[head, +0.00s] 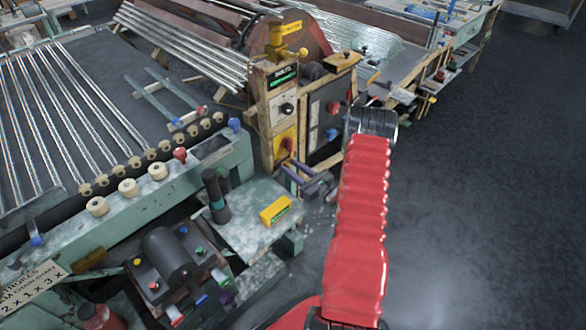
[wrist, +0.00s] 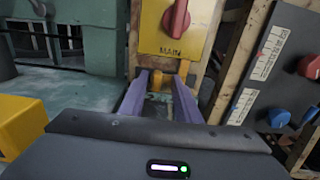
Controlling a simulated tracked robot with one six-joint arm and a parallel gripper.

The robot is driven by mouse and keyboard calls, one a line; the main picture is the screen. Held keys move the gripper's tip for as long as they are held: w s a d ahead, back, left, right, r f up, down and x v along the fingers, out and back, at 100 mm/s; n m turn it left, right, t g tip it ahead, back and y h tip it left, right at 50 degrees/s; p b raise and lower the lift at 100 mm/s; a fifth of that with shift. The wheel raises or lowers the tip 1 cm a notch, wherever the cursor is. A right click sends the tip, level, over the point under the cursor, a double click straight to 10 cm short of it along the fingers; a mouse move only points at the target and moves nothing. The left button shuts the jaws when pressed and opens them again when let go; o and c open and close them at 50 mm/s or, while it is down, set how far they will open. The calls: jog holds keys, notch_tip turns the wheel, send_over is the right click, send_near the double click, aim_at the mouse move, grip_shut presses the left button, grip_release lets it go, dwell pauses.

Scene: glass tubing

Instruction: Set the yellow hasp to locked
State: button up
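A small yellow-orange piece (wrist: 183,69), which looks like the hasp, sits just below the yellow switch plate (wrist: 156,38) in the wrist view. The plate carries a red rotary knob (wrist: 178,20) and the word MAIN. The same plate shows on the wooden-framed post in the head view (head: 283,143); the hasp is not clear there. My gripper (wrist: 160,78) is open, its two purple fingers apart and pointing toward the post below the plate. The hasp appears close to the fingertips, nearer the right one. I cannot tell whether they touch, nor the hasp's setting.
A dark panel with red and blue knobs (wrist: 279,117) stands close on the right. A yellow box (head: 276,209) lies on the pale green bench (head: 237,222), left of my gripper. A dark upright handle (head: 215,193) stands further left. Open floor lies to the right.

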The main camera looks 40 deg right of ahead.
jog(key=shift+s, duration=0.1)
jog(key=s+d, duration=0.1)
jog(key=s, duration=1.2)
jog(key=shift+s+d, duration=0.2)
jog(key=shift+s, duration=0.05)
